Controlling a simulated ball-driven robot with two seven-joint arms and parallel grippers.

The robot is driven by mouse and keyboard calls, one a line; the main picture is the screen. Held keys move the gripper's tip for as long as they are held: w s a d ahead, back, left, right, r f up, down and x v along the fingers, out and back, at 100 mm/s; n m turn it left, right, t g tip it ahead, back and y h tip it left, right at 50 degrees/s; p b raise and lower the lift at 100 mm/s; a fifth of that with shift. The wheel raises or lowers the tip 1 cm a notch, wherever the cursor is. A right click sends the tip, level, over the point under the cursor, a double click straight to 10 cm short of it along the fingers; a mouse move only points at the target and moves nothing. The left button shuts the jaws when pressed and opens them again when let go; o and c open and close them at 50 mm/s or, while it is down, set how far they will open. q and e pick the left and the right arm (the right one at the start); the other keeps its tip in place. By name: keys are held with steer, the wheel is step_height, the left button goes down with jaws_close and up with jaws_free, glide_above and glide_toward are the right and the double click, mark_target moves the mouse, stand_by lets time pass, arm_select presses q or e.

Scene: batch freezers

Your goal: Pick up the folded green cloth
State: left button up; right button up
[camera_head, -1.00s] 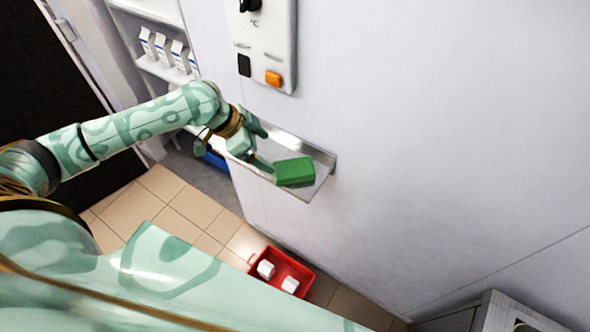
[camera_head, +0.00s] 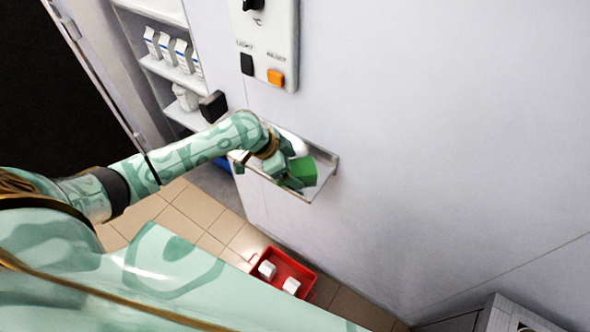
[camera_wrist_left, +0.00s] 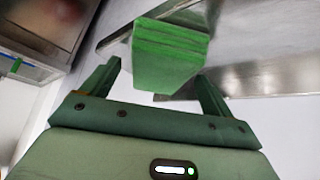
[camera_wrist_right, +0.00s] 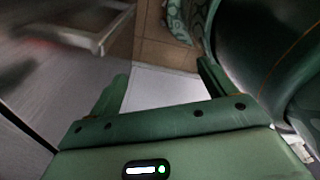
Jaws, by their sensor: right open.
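The folded green cloth (camera_head: 308,169) sits on a metal wall shelf (camera_head: 326,178), near its front right part. In the left wrist view the cloth (camera_wrist_left: 168,58) shows as a thick block with stacked layers. My left gripper (camera_head: 297,183) is at the cloth's near left side and hides part of it in the head view. Its fingers (camera_wrist_left: 156,82) are spread apart, with the cloth just ahead of and partly between the tips; I cannot tell whether they touch it. My right gripper (camera_wrist_right: 160,80) is open and empty in its wrist view, and out of the head view.
A control panel (camera_head: 269,40) with an orange switch is on the white wall above the shelf. A red crate (camera_head: 306,277) with white blocks stands on the tiled floor below. Shelves (camera_head: 168,72) with white cartons are at the upper left.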

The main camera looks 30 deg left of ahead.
arm_select(q)
steer(key=c, duration=1)
steer(key=shift+r, duration=0.15)
steer(key=shift+c, duration=0.2)
